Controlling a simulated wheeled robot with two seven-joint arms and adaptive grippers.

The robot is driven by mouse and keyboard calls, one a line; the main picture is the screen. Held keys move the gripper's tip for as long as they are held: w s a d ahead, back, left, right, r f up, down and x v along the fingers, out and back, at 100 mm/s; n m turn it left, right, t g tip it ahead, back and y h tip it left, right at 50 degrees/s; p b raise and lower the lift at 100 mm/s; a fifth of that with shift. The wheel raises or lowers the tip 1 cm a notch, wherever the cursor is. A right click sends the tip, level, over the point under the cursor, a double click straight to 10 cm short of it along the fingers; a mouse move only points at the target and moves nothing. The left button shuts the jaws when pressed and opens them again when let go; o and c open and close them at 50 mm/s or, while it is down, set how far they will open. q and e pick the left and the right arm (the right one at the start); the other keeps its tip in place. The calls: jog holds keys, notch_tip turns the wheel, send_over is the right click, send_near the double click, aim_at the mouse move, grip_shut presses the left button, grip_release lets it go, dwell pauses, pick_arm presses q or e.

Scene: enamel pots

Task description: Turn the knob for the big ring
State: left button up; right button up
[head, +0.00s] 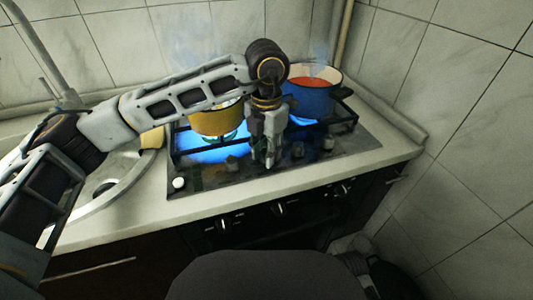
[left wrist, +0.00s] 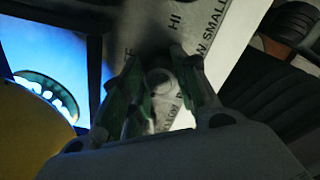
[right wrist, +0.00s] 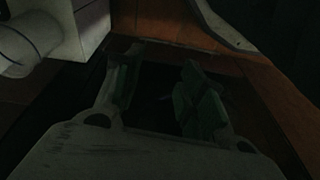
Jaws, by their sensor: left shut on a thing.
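The black gas hob (head: 205,180) has several knobs along its front edge. My left gripper (head: 265,160) points down at the front middle of the hob, shut on a small pale knob (left wrist: 160,80), which shows between its fingers in the left wrist view. Printed letters "HI" and "SMALL" stand on a pale panel (left wrist: 212,35) by the knob. Which ring this knob serves I cannot tell. A white knob (head: 179,183) is at the hob's front left corner. My right gripper (right wrist: 160,95) is open and empty in the dark right wrist view.
A yellow pot (head: 218,121) stands on the left ring and a blue pot with red contents (head: 312,98) on the right ring. Blue flames glow under both. A sink (head: 110,178) is at the left, a tiled wall behind. Oven knobs (head: 281,208) are below the counter.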

pick_arm(q)
jog(key=m+b, duration=0.1)
jog(key=m, duration=0.2)
jog(key=m+b, duration=0.1)
jog(key=m, duration=0.2)
jog(key=shift+m+b, duration=0.3)
jog(key=shift+m, duration=0.9)
jog(key=m+b, duration=0.1)
jog(key=m, duration=0.3)
jog(key=shift+m, duration=1.3)
pick_arm(e)
jog(key=shift+t+y, duration=0.3)
jog(key=shift+t, duration=0.4)
jog(key=r, duration=0.4)
jog(key=a+r, duration=0.1)
jog(key=r, duration=0.1)
jog(key=shift+w, duration=0.1)
pick_arm(q)
jog(key=shift+m, duration=0.3)
pick_arm(e)
jog(key=shift+f, duration=0.1)
